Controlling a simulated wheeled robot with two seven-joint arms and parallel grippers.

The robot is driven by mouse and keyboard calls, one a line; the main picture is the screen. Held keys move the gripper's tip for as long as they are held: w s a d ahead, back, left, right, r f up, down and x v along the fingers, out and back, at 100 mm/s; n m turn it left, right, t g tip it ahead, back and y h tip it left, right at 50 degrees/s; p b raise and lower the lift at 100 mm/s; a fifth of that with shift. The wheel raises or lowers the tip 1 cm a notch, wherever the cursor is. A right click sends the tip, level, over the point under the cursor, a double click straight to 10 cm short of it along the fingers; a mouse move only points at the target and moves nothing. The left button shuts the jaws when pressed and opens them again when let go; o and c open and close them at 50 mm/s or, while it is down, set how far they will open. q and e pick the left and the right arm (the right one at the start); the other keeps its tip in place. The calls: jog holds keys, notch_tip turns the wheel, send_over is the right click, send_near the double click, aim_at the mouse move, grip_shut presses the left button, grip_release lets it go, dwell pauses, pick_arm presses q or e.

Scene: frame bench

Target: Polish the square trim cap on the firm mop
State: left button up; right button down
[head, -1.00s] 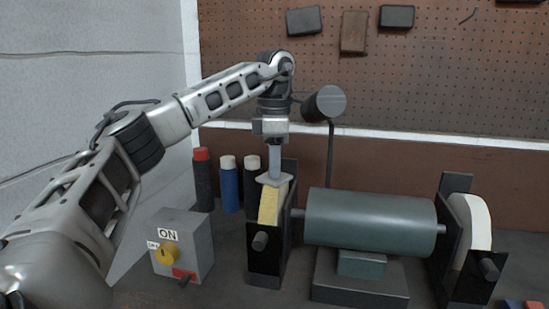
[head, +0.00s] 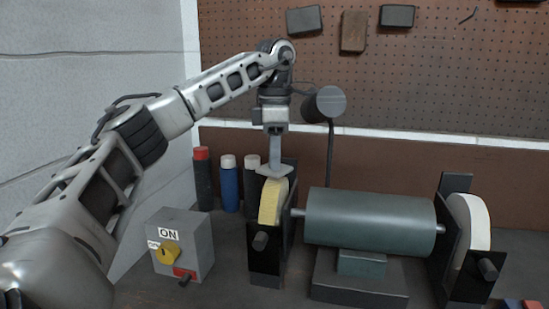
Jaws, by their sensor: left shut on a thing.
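My left gripper (head: 275,152) is shut on the square trim cap (head: 270,171), a small flat grey piece, and points straight down. The cap is at the top of the yellow mop wheel (head: 270,203) at the left end of the polishing machine. I cannot tell whether the cap touches the wheel or is just above it. The white mop wheel (head: 470,225) is at the right end. Which wheel is the firm one is not labelled. My right gripper is out of view.
The green motor (head: 370,222) stands between the wheels. A grey switch box (head: 196,240) with a yellow knob and an ON label is at the left. Red-, white-topped bars (head: 229,186) stand behind it. A dark lamp-like head (head: 325,103) on a post is close right of my wrist.

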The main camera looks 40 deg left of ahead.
pick_arm(q)
jog(key=shift+f, duration=1)
jog(key=shift+r, duration=0.1)
dwell(1.2)
jog(key=shift+r, duration=0.9)
jog(key=shift+r, duration=0.1)
jog(key=shift+r, duration=2.95)
